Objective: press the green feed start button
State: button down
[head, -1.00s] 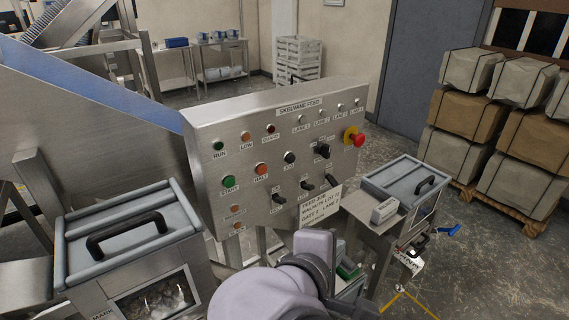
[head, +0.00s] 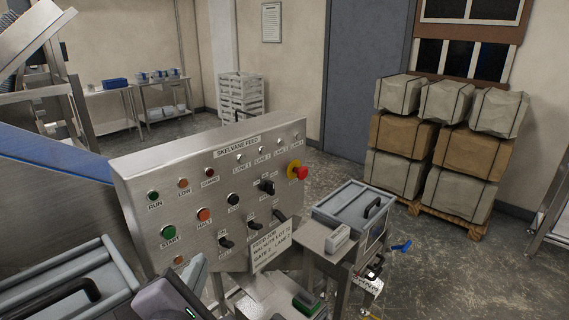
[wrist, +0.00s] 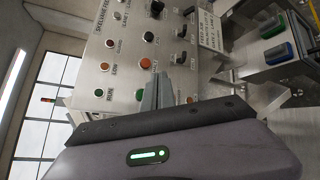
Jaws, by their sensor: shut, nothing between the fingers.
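The green START button (head: 168,231) is on the left side of the steel Skelvane Feed panel (head: 135,190), left of the orange HALT button (head: 204,214). In the wrist view the panel is turned on its side, and the green button (wrist: 139,94) shows just left of my fingers. My gripper (wrist: 162,76) is shut and empty, its tips in front of the panel. The gap between tips and panel is hard to judge, and I see no contact with the button.
A smaller green RUN lamp (head: 153,196) sits above START. A red emergency stop (head: 301,173) is at the panel's upper right, with black switches (head: 266,187) below and left of it. Lidded trays stand left (head: 75,283) and right (head: 350,205) of the panel.

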jog(key=shift+w+a+p, duration=0.15)
jog(key=shift+w+a, duration=1.05)
jog(key=shift+a, duration=0.25)
jog(key=shift+w+a+p, duration=0.15)
jog(key=shift+w+a, duration=1)
jog(key=shift+a, duration=0.25)
jog(key=shift+w+a, duration=0.25)
jog(key=shift+a, duration=0.1)
jog(key=shift+w+a+b, duration=0.25)
jog(key=shift+a+b, duration=0.05)
dwell(0.4)
jog(key=shift+s+d, duration=0.1)
jog(key=shift+s+d+b, duration=0.4)
jog(key=shift+d+b, duration=0.05)
jog(key=shift+d, duration=0.1)
jog(key=shift+s, duration=0.1)
jog(key=shift+s+d+b, duration=0.4)
jog(key=shift+s+d, duration=0.35)
jog(key=shift+d, duration=0.25)
jog(key=shift+s+d+b, duration=0.4)
jog(key=shift+s+d, duration=0.35)
jog(key=shift+d, duration=0.2)
